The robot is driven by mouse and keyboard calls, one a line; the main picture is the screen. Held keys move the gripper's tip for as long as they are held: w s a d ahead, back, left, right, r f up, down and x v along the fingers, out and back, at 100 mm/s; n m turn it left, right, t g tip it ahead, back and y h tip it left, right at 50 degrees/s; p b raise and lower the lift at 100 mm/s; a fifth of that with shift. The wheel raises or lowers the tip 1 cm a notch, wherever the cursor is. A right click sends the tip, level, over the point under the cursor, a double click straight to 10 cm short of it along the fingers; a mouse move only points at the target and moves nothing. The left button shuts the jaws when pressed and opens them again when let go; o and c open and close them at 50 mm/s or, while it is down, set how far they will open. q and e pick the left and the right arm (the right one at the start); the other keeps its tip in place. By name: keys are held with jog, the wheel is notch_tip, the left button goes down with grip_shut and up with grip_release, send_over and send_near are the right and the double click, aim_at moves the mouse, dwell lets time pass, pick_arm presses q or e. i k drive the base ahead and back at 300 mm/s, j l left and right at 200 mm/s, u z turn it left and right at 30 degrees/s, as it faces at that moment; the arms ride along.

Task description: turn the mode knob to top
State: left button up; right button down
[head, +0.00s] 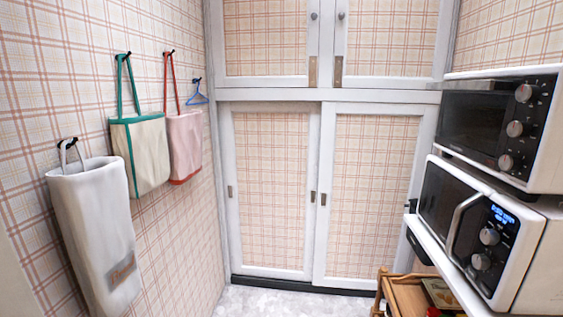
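A white and black toaster oven (487,124) stands at the right on top of a microwave. Its control panel has a column of three round knobs: a top knob (523,93), a middle knob (514,128) and a bottom knob (505,162). The microwave (456,202) below has a lit blue display and two knobs, an upper one (489,236) and a lower one (481,261). No label tells me which knob is the mode knob, and the pointer directions are too small to read. Neither of my grippers is in view.
A white shelf (440,262) carries the appliances. A wooden cart (400,291) stands below it. White sliding cupboards (322,195) close the back. Bags (139,150) hang on the left wall. The floor (270,300) between is clear.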

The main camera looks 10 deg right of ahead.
aim_at(515, 128)
jog(key=i+j+z, duration=0.15)
jog(key=j, duration=0.2)
jog(key=i+j+z, duration=0.15)
jog(key=j, duration=0.25)
jog(key=z, duration=1.85)
